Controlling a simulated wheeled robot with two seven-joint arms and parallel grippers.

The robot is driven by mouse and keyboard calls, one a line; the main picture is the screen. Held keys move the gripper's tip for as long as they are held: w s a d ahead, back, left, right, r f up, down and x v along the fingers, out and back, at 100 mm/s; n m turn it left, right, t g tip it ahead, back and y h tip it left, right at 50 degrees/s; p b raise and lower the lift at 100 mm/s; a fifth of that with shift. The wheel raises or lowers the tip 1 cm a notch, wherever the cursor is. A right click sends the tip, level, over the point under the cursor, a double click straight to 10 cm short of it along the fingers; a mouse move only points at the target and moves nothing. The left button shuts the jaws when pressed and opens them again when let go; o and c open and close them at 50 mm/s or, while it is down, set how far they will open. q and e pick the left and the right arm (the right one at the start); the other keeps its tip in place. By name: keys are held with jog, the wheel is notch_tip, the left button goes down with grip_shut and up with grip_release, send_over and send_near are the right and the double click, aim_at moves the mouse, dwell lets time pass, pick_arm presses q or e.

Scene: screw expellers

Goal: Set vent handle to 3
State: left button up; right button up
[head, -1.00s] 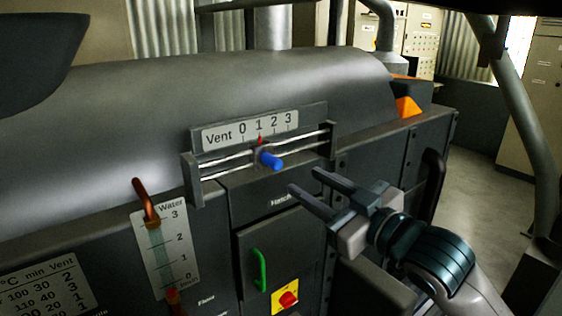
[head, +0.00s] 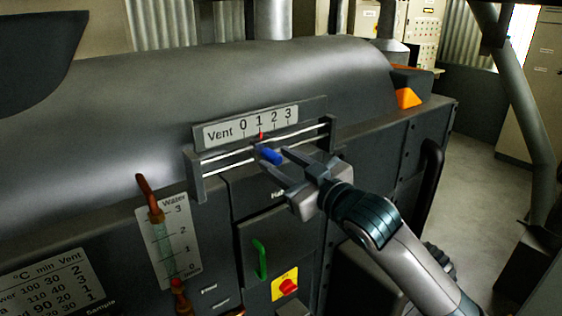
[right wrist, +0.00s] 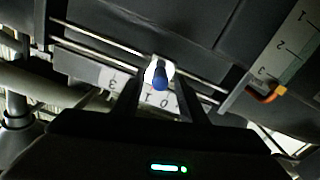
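The vent handle (head: 268,154) is a blue knob on two horizontal silver rails below the Vent scale (head: 252,126). Its red pointer (head: 261,136) stands at 1. My right gripper (head: 274,158) reaches in from the right with its two fingers open, one on each side of the handle's outer end. In the right wrist view the blue handle (right wrist: 160,76) shows between the two dark fingers, with gaps on both sides. The scale (right wrist: 140,92) appears upside down there and is partly covered by the fingers. My left gripper is not in view.
A water gauge (head: 164,245) with copper fittings is at the lower left. A green hatch handle (head: 261,258) and a red knob on a yellow plate (head: 286,284) are below the slider. End brackets (head: 332,135) bound the rails. The rail right of the handle is clear.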

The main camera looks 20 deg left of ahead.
grip_shut()
jog(key=w+d, duration=0.5)
jog(key=w, duration=0.1)
jog(key=shift+w, duration=0.25)
jog(key=shift+c, duration=2.1)
grip_release()
jog(key=shift+d+r, duration=0.1)
jog(key=o, duration=0.4)
jog(key=shift+w+d, duration=0.1)
jog(key=shift+w, duration=0.05)
jog(key=shift+s, duration=0.2)
